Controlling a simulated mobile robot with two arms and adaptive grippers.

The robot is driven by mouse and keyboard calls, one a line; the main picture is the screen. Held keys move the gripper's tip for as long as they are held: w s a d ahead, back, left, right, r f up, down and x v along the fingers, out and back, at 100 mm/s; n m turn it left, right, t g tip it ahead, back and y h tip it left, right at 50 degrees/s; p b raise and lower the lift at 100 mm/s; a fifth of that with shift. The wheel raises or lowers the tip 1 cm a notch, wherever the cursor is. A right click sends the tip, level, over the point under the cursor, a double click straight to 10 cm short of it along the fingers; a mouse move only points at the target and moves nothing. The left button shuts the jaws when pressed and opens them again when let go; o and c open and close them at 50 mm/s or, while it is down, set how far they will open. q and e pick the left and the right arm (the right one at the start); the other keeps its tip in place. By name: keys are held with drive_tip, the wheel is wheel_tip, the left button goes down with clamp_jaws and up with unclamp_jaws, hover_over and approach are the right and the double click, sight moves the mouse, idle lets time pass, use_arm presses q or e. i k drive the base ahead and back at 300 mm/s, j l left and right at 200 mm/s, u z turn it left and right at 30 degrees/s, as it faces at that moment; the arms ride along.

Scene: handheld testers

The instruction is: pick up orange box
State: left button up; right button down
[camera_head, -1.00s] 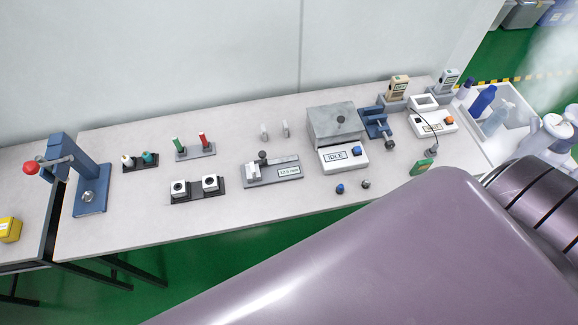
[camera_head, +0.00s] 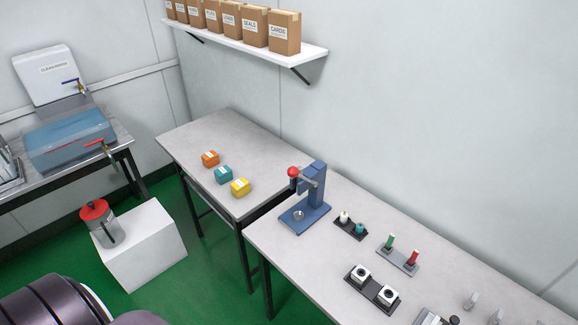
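The small orange box (camera_head: 210,158) with a white label on top sits on the grey table in the middle of the view, the farthest left in a row of three boxes. A teal box (camera_head: 223,175) and a yellow box (camera_head: 240,187) sit nearer in the same row. Neither gripper is in view. Part of my own arm shows at the lower left.
A blue lever press (camera_head: 308,200) and small testers stand on the right table (camera_head: 330,260). A white block (camera_head: 145,245) carries a red-lidded canister (camera_head: 100,223). A shelf (camera_head: 250,47) of cardboard boxes hangs above. A blue tank (camera_head: 70,138) stands left. The box table is mostly clear.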

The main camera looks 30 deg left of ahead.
sight(211, 159)
drive_tip(key=i+j, duration=0.15)
drive_tip(key=j, duration=0.3)
drive_tip(key=i+j, duration=0.1)
drive_tip(key=j, duration=0.3)
drive_tip(key=i+j, duration=0.15)
drive_tip(key=j, duration=0.3)
drive_tip(key=i+j, duration=0.15)
drive_tip(key=j, duration=0.3)
drive_tip(key=i+j, duration=0.15)
drive_tip(key=j, duration=0.25)
drive_tip(key=i+j, duration=0.1)
drive_tip(key=j, duration=0.35)
drive_tip(key=i+j, duration=0.15)
drive_tip(key=j, duration=0.3)
drive_tip(key=i+j, duration=0.15)
drive_tip(key=j, duration=0.25)
